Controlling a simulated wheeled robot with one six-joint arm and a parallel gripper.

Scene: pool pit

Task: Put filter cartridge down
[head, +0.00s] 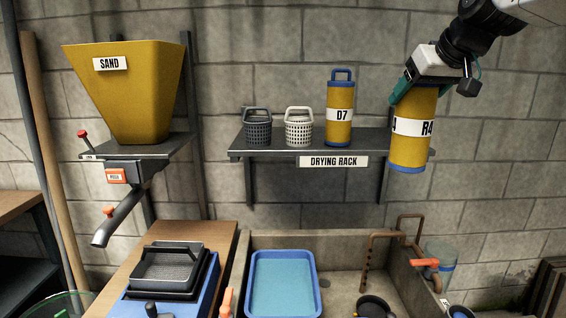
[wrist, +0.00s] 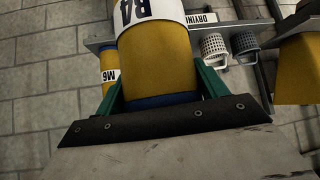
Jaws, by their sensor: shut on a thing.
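My gripper (head: 411,86) is shut on a yellow filter cartridge (head: 409,155) with blue ends and a white label, which reads R4 in the wrist view (wrist: 155,55). The cartridge hangs upright in the head view, clear of any surface, its lower end overlapping the right end of the drying rack shelf (head: 270,143). The green fingers press its upper sides, hiding its top. A similar cartridge (head: 340,112), labelled D7, stands on the shelf to the left.
A grey basket (head: 257,128) and a white basket (head: 299,128) stand on the shelf's left half. A sand hopper (head: 130,95) is at the left. Below are a sink with a blue tray (head: 284,285) and copper pipes (head: 370,250). Bare shelf shows between D7 and the held cartridge.

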